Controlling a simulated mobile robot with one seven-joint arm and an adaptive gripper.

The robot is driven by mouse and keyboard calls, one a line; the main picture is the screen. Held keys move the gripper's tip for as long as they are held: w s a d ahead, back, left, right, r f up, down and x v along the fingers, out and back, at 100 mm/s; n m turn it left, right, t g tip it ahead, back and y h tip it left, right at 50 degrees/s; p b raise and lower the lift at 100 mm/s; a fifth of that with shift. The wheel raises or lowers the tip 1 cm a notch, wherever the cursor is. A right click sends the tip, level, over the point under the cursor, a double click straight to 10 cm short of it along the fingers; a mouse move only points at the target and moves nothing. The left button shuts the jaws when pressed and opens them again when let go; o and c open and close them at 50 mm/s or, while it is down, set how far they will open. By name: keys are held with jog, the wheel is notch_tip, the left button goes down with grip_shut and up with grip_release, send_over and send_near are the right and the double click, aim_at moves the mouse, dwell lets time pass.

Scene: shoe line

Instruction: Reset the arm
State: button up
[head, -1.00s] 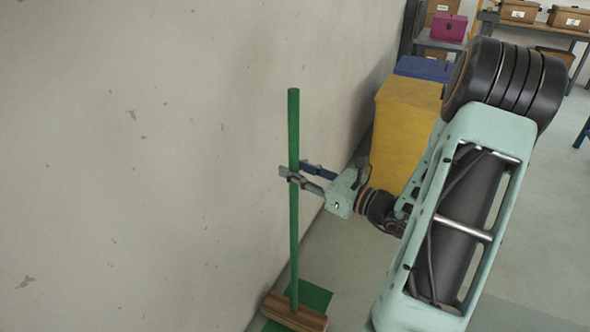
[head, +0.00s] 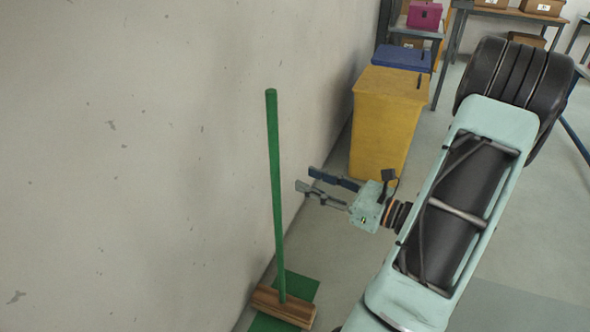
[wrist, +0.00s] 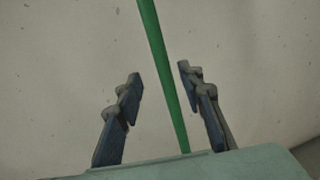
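My gripper (head: 308,180) is open and empty. In the head view it is to the right of an upright broom with a green handle (head: 275,190) and a brown wooden head (head: 283,306), with a gap between the fingertips and the handle. In the wrist view the handle (wrist: 160,60) shows beyond and between the two spread fingers (wrist: 160,75). The broom stands on a green mat (head: 301,287) beside the wall, leaning slightly in the picture.
A pale wall (head: 130,160) runs along the left. A yellow bin (head: 385,120) and a blue-topped bin (head: 402,58) stand behind my gripper. Shelves with boxes (head: 540,7) and a pink box (head: 424,15) are at the back. The floor (head: 320,245) near the mat is clear.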

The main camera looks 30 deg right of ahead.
jog(key=shift+s+d, duration=0.35)
jog(key=shift+s, duration=0.3)
